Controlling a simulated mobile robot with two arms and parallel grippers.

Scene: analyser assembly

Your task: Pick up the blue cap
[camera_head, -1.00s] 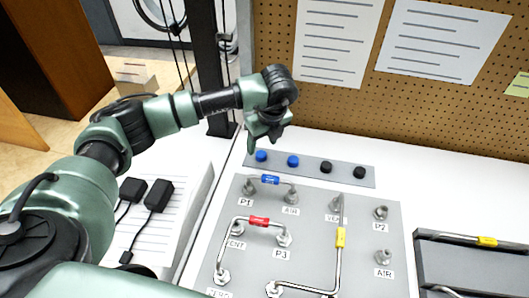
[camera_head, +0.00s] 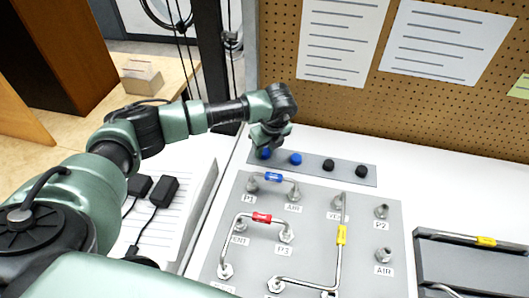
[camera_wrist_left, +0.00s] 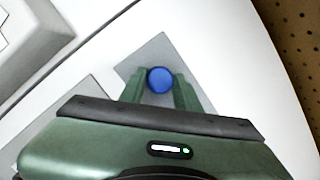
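A blue cap (camera_head: 265,154) sits at the left end of a grey strip (camera_head: 313,168), partly hidden by my left gripper in the head view. In the left wrist view the blue cap (camera_wrist_left: 160,80) lies between the two green fingertips of my left gripper (camera_wrist_left: 158,92), which are apart on either side of it. Contact with the cap cannot be made out. A second blue cap (camera_head: 296,159) stands to its right on the strip. My left gripper (camera_head: 266,143) points down over the left cap. My right gripper is not in view.
Two black caps (camera_head: 328,165) (camera_head: 361,171) share the strip. In front is a grey panel (camera_head: 375,270) with fittings and bent tubes tagged blue, red and yellow. A dark tray (camera_head: 470,265) with a tube lies at right. A pegboard (camera_head: 420,105) stands behind.

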